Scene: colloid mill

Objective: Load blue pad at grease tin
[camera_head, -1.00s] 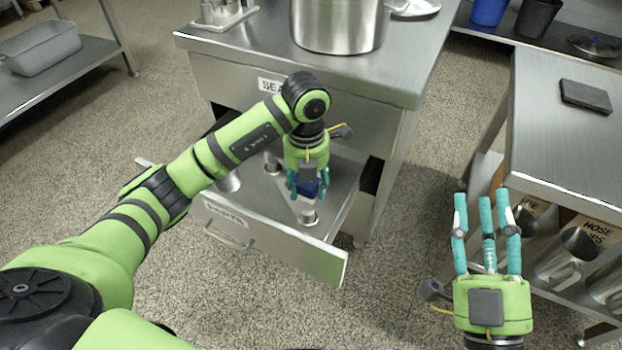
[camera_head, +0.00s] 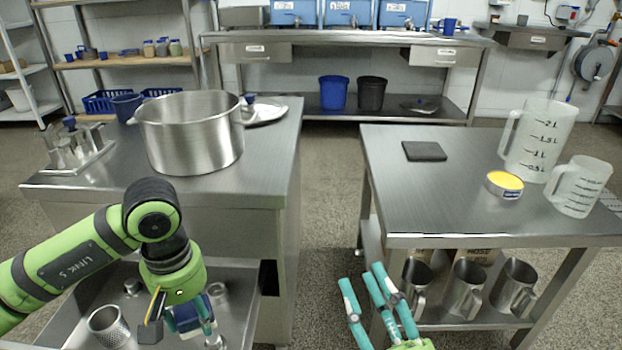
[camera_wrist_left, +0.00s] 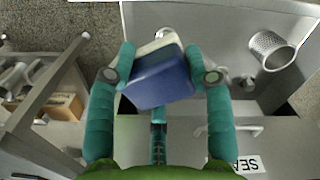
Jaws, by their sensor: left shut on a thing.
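A blue pad with a pale layer (camera_wrist_left: 160,80) is gripped between the teal fingers of my left gripper in the left wrist view. In the head view my left gripper (camera_head: 190,320) is over the open drawer (camera_head: 243,318), and only a dark blue part of the pad (camera_head: 216,290) shows behind the fingers. The grease tin (camera_head: 505,184), a low round tin with a yellow top, stands on the right-hand table (camera_head: 455,215), well apart from the pad. My right gripper (camera_head: 368,280) is open and empty, in front of that table's left edge.
A large steel pot (camera_head: 190,140) stands on the left counter (camera_head: 265,150). On the right-hand table are a dark flat slab (camera_head: 424,151) and two measuring jugs (camera_head: 538,140) (camera_head: 578,187). Steel jugs (camera_head: 468,285) sit on its lower shelf. A floor gap separates counter and table.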

